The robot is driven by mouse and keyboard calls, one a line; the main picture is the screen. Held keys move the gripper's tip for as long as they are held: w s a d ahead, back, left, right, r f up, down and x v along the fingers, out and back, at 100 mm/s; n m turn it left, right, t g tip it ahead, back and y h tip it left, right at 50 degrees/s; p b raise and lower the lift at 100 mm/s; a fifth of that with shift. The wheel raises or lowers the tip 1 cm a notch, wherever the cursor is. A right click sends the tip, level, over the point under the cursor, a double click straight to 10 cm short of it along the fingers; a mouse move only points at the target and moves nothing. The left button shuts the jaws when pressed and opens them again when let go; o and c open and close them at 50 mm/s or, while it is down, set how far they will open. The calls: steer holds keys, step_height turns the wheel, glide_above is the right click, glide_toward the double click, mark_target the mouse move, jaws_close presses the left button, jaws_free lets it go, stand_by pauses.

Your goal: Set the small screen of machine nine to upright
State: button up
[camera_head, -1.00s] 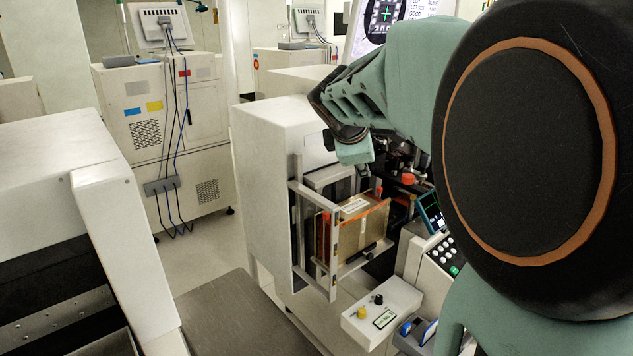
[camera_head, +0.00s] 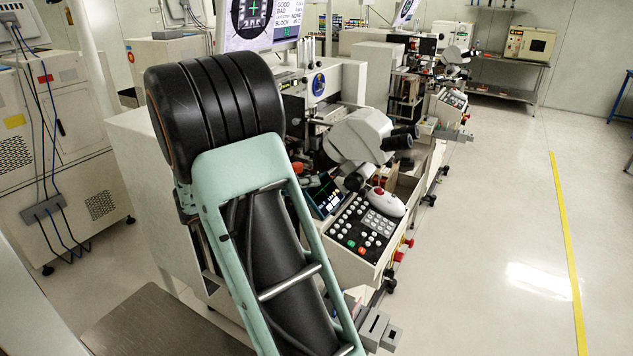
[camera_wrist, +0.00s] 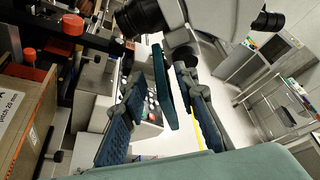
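The small screen (camera_head: 328,194) of the nearest machine shows in the head view, just right of my arm, beside the keypad. It has a dark face with a blue rim and leans back, tilted. My gripper (camera_wrist: 159,80) shows in the wrist view with its two ridged blue-black fingers apart. A thin teal slab, which looks like the small screen (camera_wrist: 163,88) seen nearly edge-on, stands between the fingers, with gaps visible on both sides. In the head view my gripper is hidden behind my arm. I cannot read a machine number.
The microscope (camera_head: 362,138) overhangs the screen closely. The keypad panel (camera_head: 366,226) with a white mouse (camera_head: 387,201) lies to the right. A large monitor (camera_head: 262,22) stands behind my arm. In the wrist view, a cardboard box (camera_wrist: 22,115) is at left. The aisle floor at right is clear.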

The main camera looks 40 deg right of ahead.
mark_target(324, 195)
steer(key=x, duration=0.5)
steer(key=shift+d, duration=0.1)
jaws_close()
